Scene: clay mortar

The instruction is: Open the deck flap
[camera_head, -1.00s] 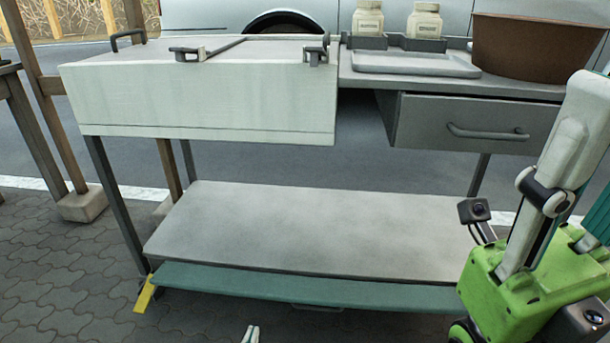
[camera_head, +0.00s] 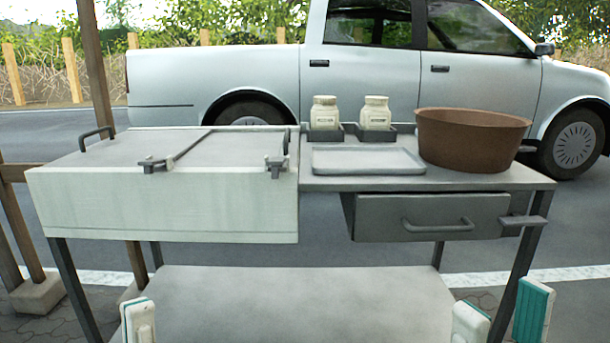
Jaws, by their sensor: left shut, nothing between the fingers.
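The white box-shaped unit (camera_head: 165,208) forms the left half of the cart, with a flat pale top. A dark arched handle (camera_head: 97,136) stands at the top's left edge. A dark bar (camera_head: 190,147) runs diagonally across the top, and two small dark fittings (camera_head: 154,166) and (camera_head: 276,166) sit along its front edge. The top panel (camera_head: 235,152) lies flat; I cannot tell which part is the deck flap. White and teal parts of my arms show at the bottom edge, apart from the unit. Neither gripper's fingers show.
On the right half are a shallow tray (camera_head: 368,160), two jars (camera_head: 324,113) and (camera_head: 376,113), and a brown tub (camera_head: 471,138). A grey drawer (camera_head: 433,217) with a bar handle is below. The lower shelf (camera_head: 290,305) is bare. A pickup truck (camera_head: 370,72) stands behind.

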